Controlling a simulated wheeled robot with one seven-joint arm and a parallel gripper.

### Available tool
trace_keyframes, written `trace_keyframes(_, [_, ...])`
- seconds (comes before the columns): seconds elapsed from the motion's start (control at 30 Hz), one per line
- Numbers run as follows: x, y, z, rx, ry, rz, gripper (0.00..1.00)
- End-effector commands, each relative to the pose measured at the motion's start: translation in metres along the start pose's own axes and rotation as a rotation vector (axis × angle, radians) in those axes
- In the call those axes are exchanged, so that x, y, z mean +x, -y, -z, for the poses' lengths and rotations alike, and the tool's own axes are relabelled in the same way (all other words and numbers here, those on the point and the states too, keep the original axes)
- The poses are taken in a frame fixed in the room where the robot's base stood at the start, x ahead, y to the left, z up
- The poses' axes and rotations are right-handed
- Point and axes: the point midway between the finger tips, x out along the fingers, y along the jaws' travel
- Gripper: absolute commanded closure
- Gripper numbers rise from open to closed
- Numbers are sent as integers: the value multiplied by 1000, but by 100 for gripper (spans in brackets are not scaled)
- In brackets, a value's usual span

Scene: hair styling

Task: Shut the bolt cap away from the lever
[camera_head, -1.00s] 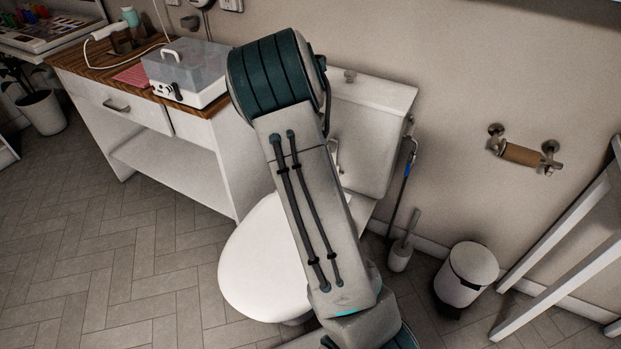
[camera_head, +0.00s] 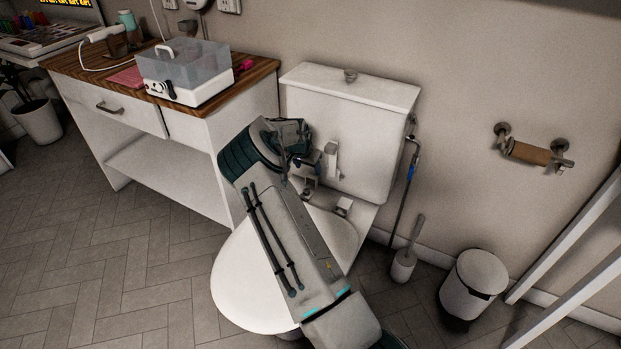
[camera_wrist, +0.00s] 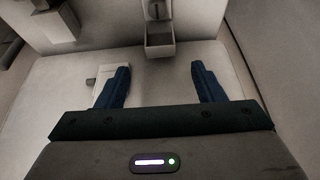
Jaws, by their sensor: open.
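The toilet lever (camera_head: 332,160) is a pale upright piece on the front of the white tank (camera_head: 365,130). Below it, behind the seat, is a small white square fitting (camera_head: 344,206) that looks like a bolt cap. A second small fitting (camera_head: 308,192) is left of it, partly hidden by my arm. Whether either lid is up is too small to tell. My gripper (camera_head: 312,160) is in front of the tank, just left of the lever. In the wrist view its two dark blue fingers are apart and empty (camera_wrist: 160,85); a box-shaped piece (camera_wrist: 159,45) lies ahead between them.
The white toilet seat (camera_head: 243,275) lies under my arm. A wood-topped cabinet (camera_head: 255,72) with a clear-lidded box (camera_head: 185,75) stands at the left. A hose (camera_head: 408,180), toilet brush (camera_head: 404,265) and bin (camera_head: 470,285) stand at the right.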

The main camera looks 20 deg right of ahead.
Motion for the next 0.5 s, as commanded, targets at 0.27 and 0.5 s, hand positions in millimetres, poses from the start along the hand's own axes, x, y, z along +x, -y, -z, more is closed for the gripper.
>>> trace_keyframes(0.27, [53, -1, 0, -1, 0, -2, 38])
trace_keyframes(0.5, [68, 0, 0, 0, -1, 0, 38])
